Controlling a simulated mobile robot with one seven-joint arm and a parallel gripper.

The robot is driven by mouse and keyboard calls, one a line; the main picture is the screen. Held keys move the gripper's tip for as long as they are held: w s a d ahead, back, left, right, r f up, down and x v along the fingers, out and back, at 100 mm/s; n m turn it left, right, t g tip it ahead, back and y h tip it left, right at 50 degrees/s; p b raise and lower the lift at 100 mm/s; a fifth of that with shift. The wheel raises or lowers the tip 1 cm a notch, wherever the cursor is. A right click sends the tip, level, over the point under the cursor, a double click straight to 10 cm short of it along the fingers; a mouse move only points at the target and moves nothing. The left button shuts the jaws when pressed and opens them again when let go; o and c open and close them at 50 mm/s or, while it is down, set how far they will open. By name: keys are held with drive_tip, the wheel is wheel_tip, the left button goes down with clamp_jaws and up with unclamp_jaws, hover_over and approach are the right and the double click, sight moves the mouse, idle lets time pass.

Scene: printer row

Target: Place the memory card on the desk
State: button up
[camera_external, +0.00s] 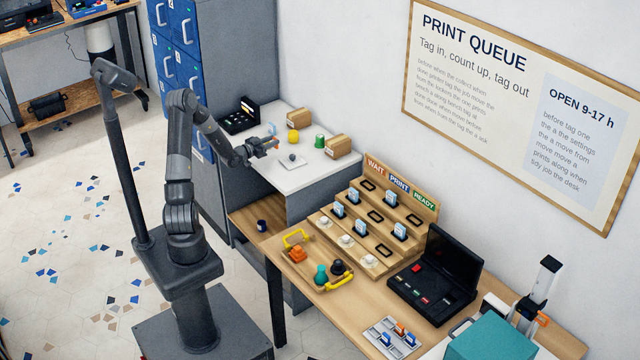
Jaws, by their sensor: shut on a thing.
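My gripper (272,144) is over the white-topped desk (318,174), reaching in from its left side. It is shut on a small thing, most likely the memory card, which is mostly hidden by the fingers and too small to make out. I cannot tell whether it touches the desk top. A small grey pad (292,161) with a pale piece on it lies just right of and below the gripper. A yellow ball (293,136) and a green spool (320,142) stand behind it on the desk.
Cardboard boxes (338,146) and an open black case (240,116) stand on the desk's back part. The desk's front right part is clear. A wooden bench (310,285) in front holds a slotted rack (375,215), a tray with yellow handles (316,262) and a black case (436,274).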

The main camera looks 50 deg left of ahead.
drive_tip(key=s+d+r, duration=0.1)
drive_tip(key=d+r, duration=0.5)
drive_tip(key=d, duration=0.5)
drive_tip(key=w+d, duration=0.3)
drive_tip(key=d, duration=0.8)
drive_tip(key=w+d, duration=0.4)
drive_tip(key=d, duration=0.8)
drive_tip(key=w+d, duration=0.3)
drive_tip(key=d, duration=0.8)
drive_tip(key=s+d+f, duration=0.2)
drive_tip(key=s+d, duration=0.5)
drive_tip(key=d, duration=0.4)
drive_tip(key=s+d+f, duration=0.2)
drive_tip(key=s+d, duration=0.4)
drive_tip(key=d, duration=0.5)
drive_tip(key=s+d+f, duration=0.2)
drive_tip(key=s+d, duration=0.5)
drive_tip(key=d, duration=0.4)
drive_tip(key=s+d+f, duration=0.2)
drive_tip(key=s+d, duration=0.1)
drive_tip(key=s, duration=0.5)
drive_tip(key=s+d+f, duration=0.2)
drive_tip(key=s+d, duration=0.2)
drive_tip(key=s, duration=0.4)
drive_tip(key=s+d+f, duration=0.2)
drive_tip(key=s+d, duration=0.1)
drive_tip(key=s, duration=0.5)
hover_over(358, 328)
wheel_tip(358, 328, down, 6)
drive_tip(key=shift+f, duration=2.25)
